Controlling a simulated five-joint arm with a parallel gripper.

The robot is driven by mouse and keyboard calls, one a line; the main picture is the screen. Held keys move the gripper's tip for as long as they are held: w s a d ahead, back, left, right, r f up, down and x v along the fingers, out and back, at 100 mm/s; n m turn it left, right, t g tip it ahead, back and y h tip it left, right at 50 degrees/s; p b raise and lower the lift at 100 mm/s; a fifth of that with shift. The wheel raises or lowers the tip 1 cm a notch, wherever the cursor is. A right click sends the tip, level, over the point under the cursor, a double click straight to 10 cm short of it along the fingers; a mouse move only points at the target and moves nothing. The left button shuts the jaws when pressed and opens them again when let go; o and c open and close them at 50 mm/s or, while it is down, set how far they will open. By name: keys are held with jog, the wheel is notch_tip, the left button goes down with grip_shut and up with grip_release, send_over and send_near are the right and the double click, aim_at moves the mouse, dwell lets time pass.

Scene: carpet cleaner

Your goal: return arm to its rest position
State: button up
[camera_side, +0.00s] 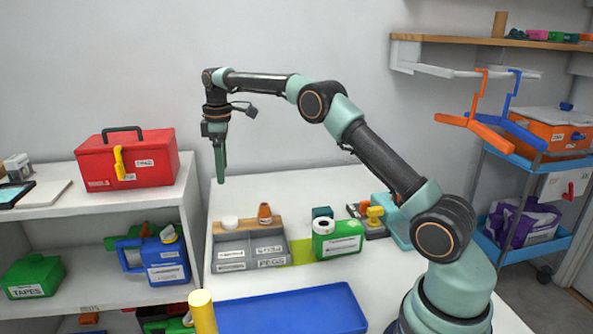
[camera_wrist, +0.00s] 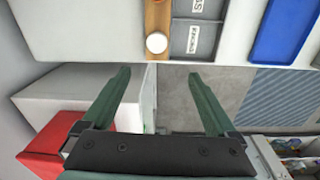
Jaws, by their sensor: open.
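My gripper (camera_side: 219,165) hangs pointing down at the end of my raised, outstretched arm. In the side view it is high above the back left of the white table, left of the grey sorting tray. In the wrist view my gripper (camera_wrist: 158,98) shows two green fingers spread wide apart, with nothing between them. The fingers touch nothing.
A red toolbox (camera_side: 127,160) stands on the left shelf. Orange and blue hooks (camera_side: 480,120) hang at right. Free air surrounds my gripper.

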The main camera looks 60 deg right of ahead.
jog(key=s+a+r+m+t, duration=0.35)
jog(key=s+a+r, duration=0.25)
jog(key=s+r, duration=0.6)
jog(key=s+a+f+m+t, duration=0.1)
jog(key=s+a+f+m, duration=0.1)
jog(key=s, duration=0.6)
jog(key=s+a+f+m, duration=0.1)
jog(key=s+f+m, duration=0.1)
jog(key=s+f, duration=0.2)
jog(key=s, duration=0.3)
jog(key=shift+s+a+f+m+t, duration=0.35)
jog(key=shift+s+a+f, duration=0.05)
